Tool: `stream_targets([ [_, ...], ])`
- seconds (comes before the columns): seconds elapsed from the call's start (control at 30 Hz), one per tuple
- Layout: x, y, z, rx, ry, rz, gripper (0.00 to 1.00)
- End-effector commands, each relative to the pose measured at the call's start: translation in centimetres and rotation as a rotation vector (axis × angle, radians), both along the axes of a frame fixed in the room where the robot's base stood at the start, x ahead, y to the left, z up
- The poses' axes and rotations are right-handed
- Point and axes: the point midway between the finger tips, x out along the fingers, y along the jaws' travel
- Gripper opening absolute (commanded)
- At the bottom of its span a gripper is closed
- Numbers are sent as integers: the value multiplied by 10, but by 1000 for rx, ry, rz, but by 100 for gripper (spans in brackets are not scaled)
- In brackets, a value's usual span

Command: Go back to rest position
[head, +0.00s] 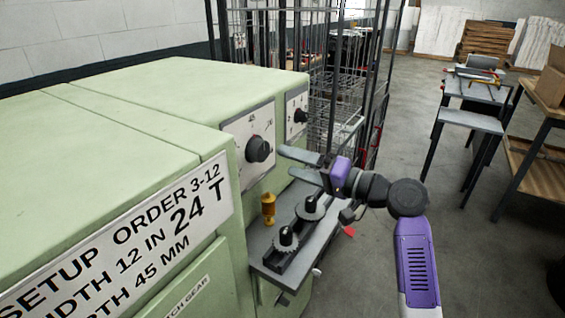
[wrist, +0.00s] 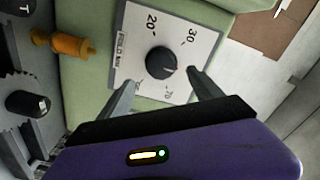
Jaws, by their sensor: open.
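My gripper (head: 300,165) is at the end of my purple and black arm, in front of the green machine (head: 125,95). In the wrist view my gripper (wrist: 160,90) is open, its two grey fingers spread to either side below a black knob (wrist: 161,60). The knob sits on a white dial plate (wrist: 135,38) marked with numbers. In the head view the same knob (head: 259,148) is left of the fingertips. The fingers appear apart from the knob, though the exact gap is hard to tell.
A grey shelf (head: 262,262) with gears on black posts and a brass piece (head: 268,208) juts out below my gripper. A wire cage (head: 340,90) stands behind. Small tables (head: 470,120) are at the right. Open floor (head: 400,130) lies between.

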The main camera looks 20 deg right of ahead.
Motion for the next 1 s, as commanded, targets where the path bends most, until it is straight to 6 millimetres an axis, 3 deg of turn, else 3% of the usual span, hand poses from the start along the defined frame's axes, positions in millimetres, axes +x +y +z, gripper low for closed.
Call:
stream_targets([
  [0.63,0,-6,4,2,-16,-22,75],
  [0.83,14,-43,25,-61,-113,-215,75],
  [1.0,0,-70,2,-152,-160,-419,75],
])
